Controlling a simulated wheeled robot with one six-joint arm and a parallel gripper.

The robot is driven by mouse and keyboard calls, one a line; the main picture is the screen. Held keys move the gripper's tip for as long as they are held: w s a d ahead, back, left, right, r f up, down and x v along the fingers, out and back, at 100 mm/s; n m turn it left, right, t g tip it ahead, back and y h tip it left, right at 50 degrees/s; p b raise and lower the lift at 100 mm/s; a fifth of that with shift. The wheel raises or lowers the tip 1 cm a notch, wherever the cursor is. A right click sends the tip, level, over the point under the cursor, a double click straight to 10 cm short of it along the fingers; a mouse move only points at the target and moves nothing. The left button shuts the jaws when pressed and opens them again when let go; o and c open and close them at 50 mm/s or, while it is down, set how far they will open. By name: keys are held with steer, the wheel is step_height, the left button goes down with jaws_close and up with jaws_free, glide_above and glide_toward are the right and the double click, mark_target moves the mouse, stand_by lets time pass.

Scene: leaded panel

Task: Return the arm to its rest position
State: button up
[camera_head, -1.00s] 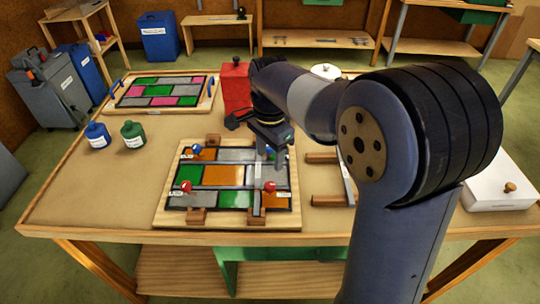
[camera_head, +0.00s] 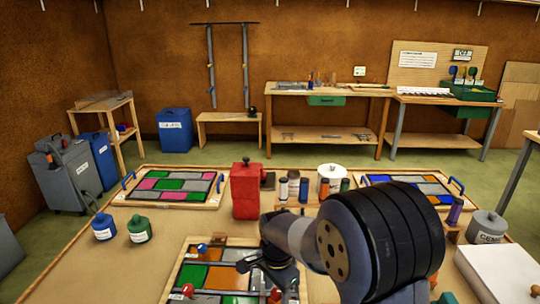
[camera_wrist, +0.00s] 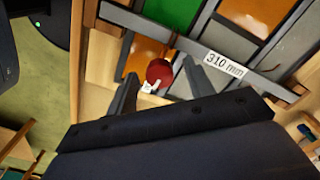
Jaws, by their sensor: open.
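My arm reaches from the right over the worktable in the head view, with its end low over the right part of the front leaded panel (camera_head: 232,272). My gripper (camera_wrist: 160,88) is open in the wrist view, its two dark fingers apart. A red knob (camera_wrist: 160,72) shows between the fingers, over the panel's edge; I cannot tell how far below them it is. A "310 mm" label (camera_wrist: 225,65) lies on the panel to the right of the fingers. The fingertips are hard to make out in the head view, and the panel's lower edge is cut off there.
A red can (camera_head: 245,192) stands behind my arm, with small bottles (camera_head: 293,185) and a white jar (camera_head: 332,180) to its right. Blue (camera_head: 103,228) and green (camera_head: 140,229) bottles stand at left. A white box (camera_head: 497,272) lies at right.

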stand_by(0.5)
steer(key=shift+r, duration=0.4)
step_height(320, 180, up, 10)
step_height(320, 180, down, 11)
steer(key=shift+f, duration=0.1)
steer(key=shift+r+n, duration=0.2)
steer(key=shift+n, duration=0.2)
steer(key=n, duration=0.3)
steer(key=shift+n, duration=0.4)
steer(key=n, duration=0.7)
steer(key=n+p, duration=0.1)
steer(key=n, duration=0.5)
steer(key=shift+r, duration=0.1)
steer(key=n, duration=0.6)
steer(key=shift+p, duration=0.4)
